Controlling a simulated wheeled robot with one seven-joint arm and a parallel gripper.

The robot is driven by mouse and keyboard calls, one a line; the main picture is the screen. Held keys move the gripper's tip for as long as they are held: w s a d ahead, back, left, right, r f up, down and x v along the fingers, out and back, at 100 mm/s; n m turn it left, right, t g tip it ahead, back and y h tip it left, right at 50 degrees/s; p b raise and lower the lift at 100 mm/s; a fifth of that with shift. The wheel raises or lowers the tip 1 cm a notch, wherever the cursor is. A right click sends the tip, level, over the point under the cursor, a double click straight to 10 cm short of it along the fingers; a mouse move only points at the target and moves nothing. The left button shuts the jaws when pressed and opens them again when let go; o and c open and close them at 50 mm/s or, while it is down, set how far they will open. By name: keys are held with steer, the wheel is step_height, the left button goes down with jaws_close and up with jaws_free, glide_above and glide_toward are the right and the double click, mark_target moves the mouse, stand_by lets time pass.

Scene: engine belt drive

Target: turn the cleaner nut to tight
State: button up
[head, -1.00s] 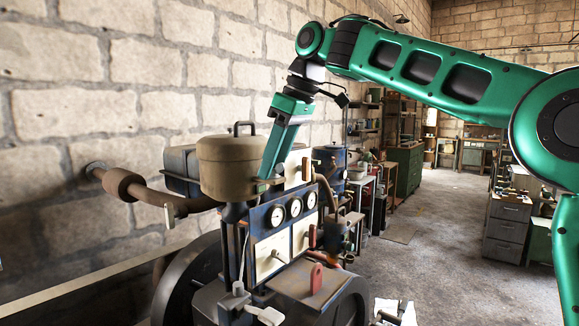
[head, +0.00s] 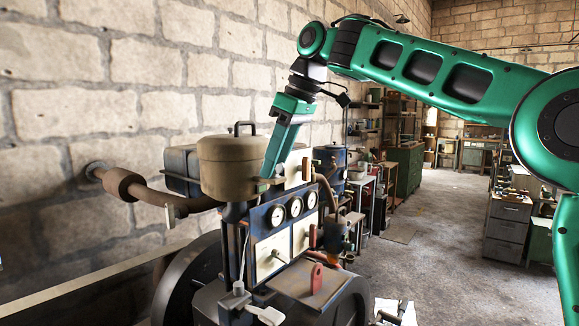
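A beige round canister with a dark handle on its lid, which looks like the air cleaner (head: 231,165), stands on top of the engine. My gripper (head: 264,182) points down at the right side of the canister, close against it. The fingertips are small and partly lost among the engine parts, so I cannot see whether they are open or shut. I cannot make out the cleaner nut; it may be hidden at the fingertips.
Below the canister is a panel with three round gauges (head: 296,207). A rusty pipe (head: 140,190) runs from the canister's left to the stone wall. A red lever (head: 316,279) stands on the plate in front. A dark flywheel (head: 190,280) is at lower left. Open floor (head: 430,240) lies to the right.

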steer(key=shift+o, duration=0.3)
steer(key=s, duration=0.1)
steer(key=a+r, duration=0.1)
steer(key=s+a, duration=0.1)
steer(key=shift+s+r, duration=0.25)
steer(key=shift+s, duration=0.1)
steer(key=shift+s+d+r, duration=0.3)
steer(key=shift+d+r, duration=0.2)
steer(key=shift+d, duration=0.3)
steer(key=shift+c, duration=0.3)
steer(key=v, duration=1.1)
steer(key=shift+s+d+r, duration=0.15)
steer(key=shift+d+r, duration=0.1)
steer(key=shift+d, duration=0.1)
